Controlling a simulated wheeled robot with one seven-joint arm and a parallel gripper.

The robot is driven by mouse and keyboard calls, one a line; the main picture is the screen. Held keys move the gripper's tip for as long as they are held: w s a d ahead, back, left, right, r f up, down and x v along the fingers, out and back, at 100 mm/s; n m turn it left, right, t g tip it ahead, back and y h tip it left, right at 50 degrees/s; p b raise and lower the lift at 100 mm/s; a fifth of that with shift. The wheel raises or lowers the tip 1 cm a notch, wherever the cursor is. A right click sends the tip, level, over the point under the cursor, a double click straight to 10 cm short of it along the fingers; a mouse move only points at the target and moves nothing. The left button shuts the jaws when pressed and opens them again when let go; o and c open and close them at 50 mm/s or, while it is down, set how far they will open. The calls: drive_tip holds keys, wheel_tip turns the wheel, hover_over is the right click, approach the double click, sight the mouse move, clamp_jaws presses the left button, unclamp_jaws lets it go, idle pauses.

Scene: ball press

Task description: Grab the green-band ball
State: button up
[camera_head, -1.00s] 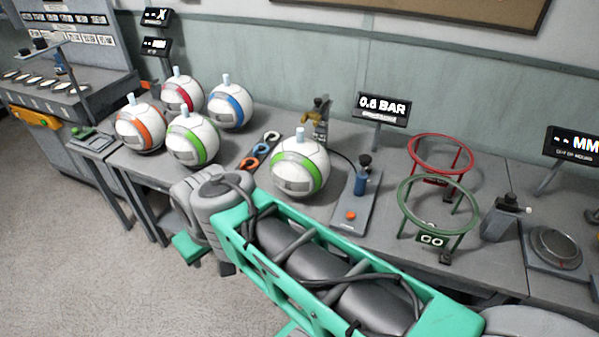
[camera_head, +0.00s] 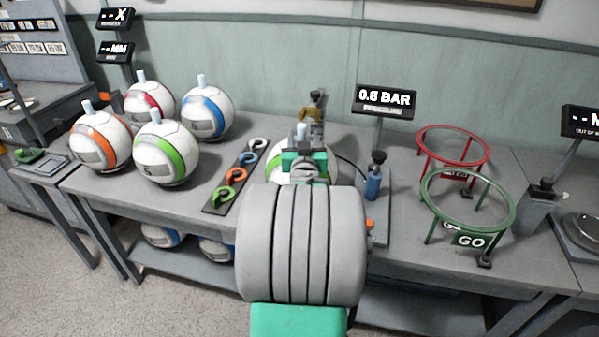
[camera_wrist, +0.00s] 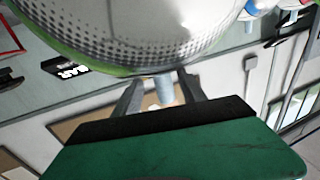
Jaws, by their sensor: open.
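A white ball with a green band (camera_head: 277,160) sits at the pressure station, mostly hidden behind my gripper (camera_head: 303,152) in the head view. In the wrist view this ball (camera_wrist: 150,35) fills the top, and its pale blue stem (camera_wrist: 165,90) shows between the two dark fingers of my gripper (camera_wrist: 160,80). The fingers are apart, with gaps beside the stem; whether either touches it I cannot tell. A second green-band ball (camera_head: 165,153) stands at the front of the group on the left.
Orange (camera_head: 99,142), red (camera_head: 150,105) and blue-band (camera_head: 206,112) balls stand beside the second green one. A board of coloured hooks (camera_head: 236,176) lies between. A blue valve (camera_head: 374,182), a pressure display (camera_head: 386,101), a red ring stand (camera_head: 453,140) and a green one (camera_head: 468,200) are to the right.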

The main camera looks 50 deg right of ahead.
drive_tip(key=x, duration=0.4)
drive_tip(key=shift+w+f, duration=0.1)
drive_tip(key=shift+w, duration=0.25)
drive_tip(key=shift+c, duration=0.2)
clamp_jaws()
idle(0.6)
